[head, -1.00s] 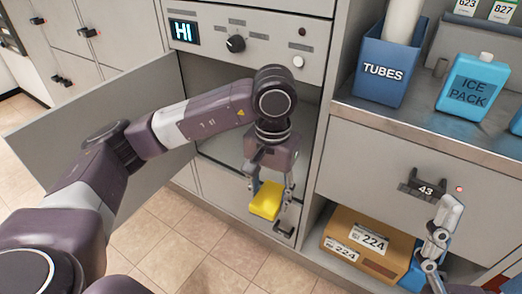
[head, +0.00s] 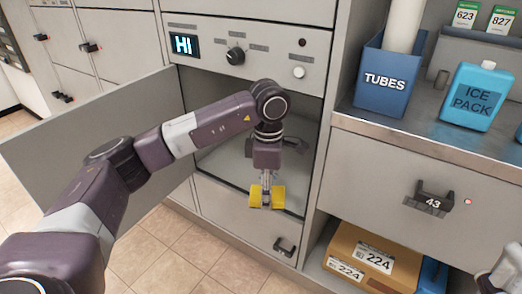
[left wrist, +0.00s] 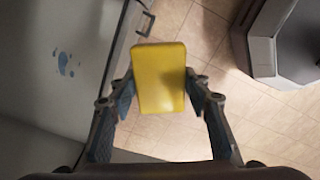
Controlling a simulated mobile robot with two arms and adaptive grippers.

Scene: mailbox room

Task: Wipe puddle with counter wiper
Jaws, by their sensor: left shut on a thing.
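The yellow counter wiper (head: 278,197) is in my left gripper (head: 266,199), which is shut on it. It hangs at the front opening of the open compartment under the HI display. In the left wrist view the wiper (left wrist: 159,88) sits between the two fingers, over the floor in front of the cabinet. A small puddle of blue spots (left wrist: 63,63) lies on the grey compartment surface, left of the wiper and apart from it. I cannot make out the puddle in the head view. My right gripper (head: 503,270) is partly cut off at the lower right edge.
The open door (head: 100,140) stands left of the compartment (head: 222,165), beside my left arm. A drawer with a handle (head: 284,247) is below. To the right are a counter (head: 430,138), drawer 43 (head: 390,180) and a cardboard box (head: 350,240) on a low shelf.

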